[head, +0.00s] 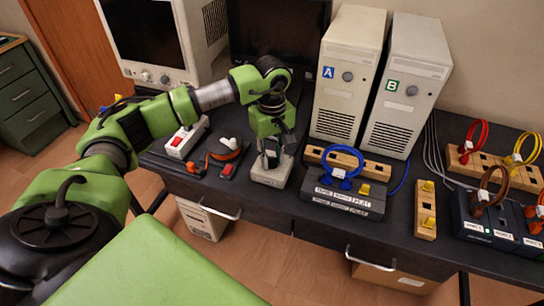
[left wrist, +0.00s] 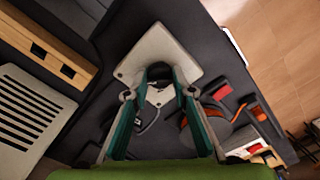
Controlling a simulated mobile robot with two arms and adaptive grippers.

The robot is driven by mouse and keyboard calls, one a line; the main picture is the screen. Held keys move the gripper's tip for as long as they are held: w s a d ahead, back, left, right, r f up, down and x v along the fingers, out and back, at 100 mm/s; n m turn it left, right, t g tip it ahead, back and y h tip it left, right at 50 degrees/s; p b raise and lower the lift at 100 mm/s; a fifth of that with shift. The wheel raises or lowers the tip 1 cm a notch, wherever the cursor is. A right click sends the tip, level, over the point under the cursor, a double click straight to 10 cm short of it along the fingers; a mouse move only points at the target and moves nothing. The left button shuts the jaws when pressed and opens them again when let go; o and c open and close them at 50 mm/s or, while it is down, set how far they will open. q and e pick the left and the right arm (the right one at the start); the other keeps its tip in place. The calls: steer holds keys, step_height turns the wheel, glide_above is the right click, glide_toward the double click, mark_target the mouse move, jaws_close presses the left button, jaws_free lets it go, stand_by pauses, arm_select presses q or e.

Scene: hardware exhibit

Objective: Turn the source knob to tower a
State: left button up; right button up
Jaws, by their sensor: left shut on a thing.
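The source knob is a dark knob (left wrist: 158,72) on a small beige switch box (head: 268,177) at the table's front edge. The box also shows in the left wrist view (left wrist: 150,48). My left gripper (head: 271,153) points down onto the box and is shut on the knob, with a finger on each side. The fingers hide much of the knob in the head view, and I cannot read its pointing direction. Tower A (head: 346,75) is a beige computer case with a blue A label. Tower B (head: 407,85) carries a green B label. My right gripper is not in view.
Left of the box are a red-switch power strip (head: 186,139) and an orange cable coil (head: 226,151). Right of it stand a dark labelled box (head: 343,196) with a blue cable (head: 342,163) and a wooden block (head: 425,210). A monitor (head: 160,38) is at the back left.

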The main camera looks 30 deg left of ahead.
arm_select(q)
steer(key=n+b, duration=0.1)
steer(key=n, duration=0.3)
steer(key=shift+f, duration=0.1)
steer(key=n+b, duration=0.1)
steer(key=n, duration=0.3)
steer(key=n+b, duration=0.1)
steer(key=n, duration=0.4)
steer(key=shift+n, duration=2.1)
steer(key=o, duration=1.1)
